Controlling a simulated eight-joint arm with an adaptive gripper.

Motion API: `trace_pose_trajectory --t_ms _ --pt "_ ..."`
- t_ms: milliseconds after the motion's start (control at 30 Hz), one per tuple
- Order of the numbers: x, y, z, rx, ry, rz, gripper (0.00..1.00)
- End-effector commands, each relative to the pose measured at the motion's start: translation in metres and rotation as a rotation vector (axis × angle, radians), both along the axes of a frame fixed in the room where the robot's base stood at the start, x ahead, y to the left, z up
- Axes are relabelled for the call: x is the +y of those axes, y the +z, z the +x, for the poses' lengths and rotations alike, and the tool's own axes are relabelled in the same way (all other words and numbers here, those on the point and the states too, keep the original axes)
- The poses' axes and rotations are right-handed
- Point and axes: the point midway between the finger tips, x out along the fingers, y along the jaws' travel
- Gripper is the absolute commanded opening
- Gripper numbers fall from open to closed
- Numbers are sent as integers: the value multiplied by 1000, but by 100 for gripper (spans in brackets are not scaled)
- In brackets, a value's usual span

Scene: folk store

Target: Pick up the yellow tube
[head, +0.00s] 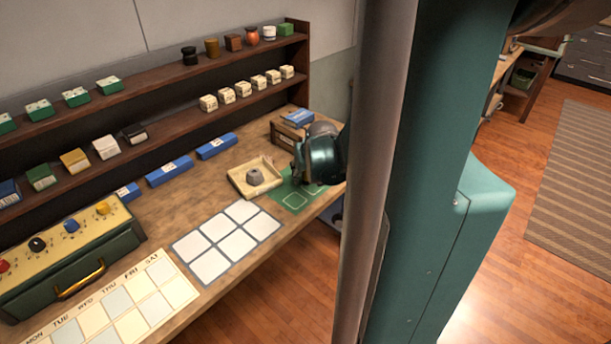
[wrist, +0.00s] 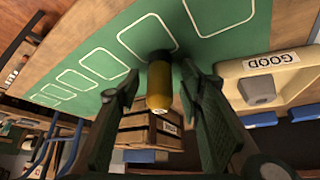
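The yellow tube (wrist: 159,86) shows in the wrist view, with a dark end against the green mat (wrist: 108,45). My gripper (wrist: 161,70) is open, with one finger on each side of the tube and a visible gap on both sides. In the head view my gripper (head: 318,160) is low over the green mat (head: 292,198) near the far end of the workbench. The tube is hidden there behind my arm.
A tray marked GOOD (wrist: 283,78) holding a grey piece (wrist: 257,91) lies beside the mat. A wooden crate (wrist: 148,133) stands behind the tube. Shelves (head: 150,80) with small boxes line the wall. White squares (head: 226,241) cover the bench's middle.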

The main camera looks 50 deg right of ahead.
Motion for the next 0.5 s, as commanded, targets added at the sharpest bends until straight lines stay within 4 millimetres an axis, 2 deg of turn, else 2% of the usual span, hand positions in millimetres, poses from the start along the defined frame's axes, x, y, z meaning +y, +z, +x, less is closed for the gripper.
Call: trace_pose_trajectory --t_ms 500 --pt "0 0 0 0 0 0 36"
